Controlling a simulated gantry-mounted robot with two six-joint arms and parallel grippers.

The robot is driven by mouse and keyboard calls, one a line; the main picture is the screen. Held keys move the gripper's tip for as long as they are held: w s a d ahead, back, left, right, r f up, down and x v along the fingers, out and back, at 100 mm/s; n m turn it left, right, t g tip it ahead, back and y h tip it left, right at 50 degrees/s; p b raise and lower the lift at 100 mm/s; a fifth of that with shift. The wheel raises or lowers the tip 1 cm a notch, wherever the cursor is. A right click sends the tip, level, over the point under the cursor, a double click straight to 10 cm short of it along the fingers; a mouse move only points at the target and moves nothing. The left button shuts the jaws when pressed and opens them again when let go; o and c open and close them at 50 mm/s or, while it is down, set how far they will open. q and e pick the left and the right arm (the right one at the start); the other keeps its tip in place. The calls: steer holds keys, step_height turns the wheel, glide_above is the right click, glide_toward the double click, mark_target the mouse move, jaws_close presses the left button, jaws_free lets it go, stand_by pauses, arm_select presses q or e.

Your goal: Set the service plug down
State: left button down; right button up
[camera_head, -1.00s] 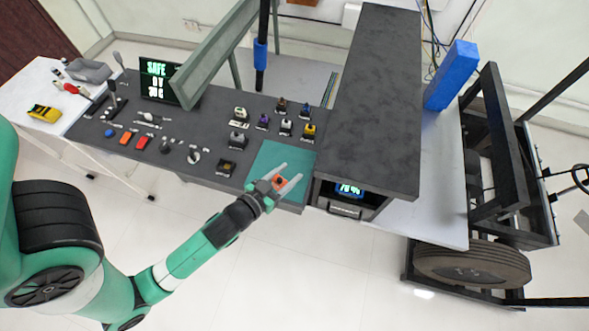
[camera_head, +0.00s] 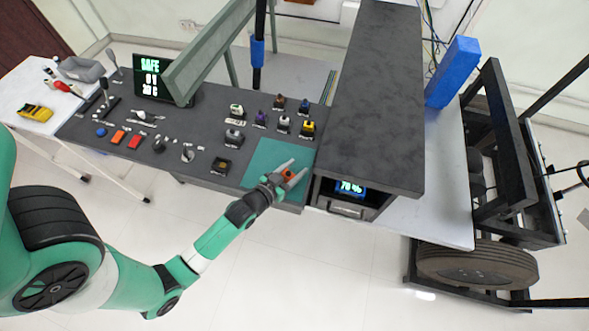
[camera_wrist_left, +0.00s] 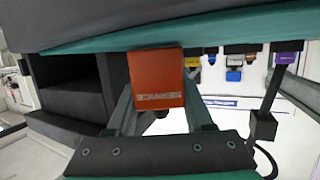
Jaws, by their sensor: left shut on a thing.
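The orange service plug (camera_head: 289,175) is between the fingers of my left gripper (camera_head: 297,167), at the teal mat (camera_head: 262,160) on the console's front right. In the left wrist view the plug (camera_wrist_left: 156,78) shows its orange face with "SERVICE" lettering, upside down, gripped between the two fingers. The teal mat (camera_wrist_left: 90,50) runs along behind it there. I cannot tell whether the plug touches the mat. My right gripper is not in view.
The dark cabinet (camera_head: 375,100) with a lit display stands just right of the mat. Several coloured plugs (camera_head: 284,124) sit behind it on the console. A black socket block (camera_head: 221,166) is to its left. Bare mat lies left of the gripper.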

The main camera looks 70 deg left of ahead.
arm_select(q)
steer(key=shift+f, duration=0.15)
steer(key=shift+c, duration=1.4)
jaws_free()
steer(key=shift+s+d+r, duration=0.1)
steer(key=shift+s+r, duration=0.05)
steer(key=shift+r, duration=0.1)
steer(key=p+v, duration=0.1)
steer(key=v, duration=1)
steer(key=shift+s, duration=0.3)
steer(key=shift+d, duration=0.2)
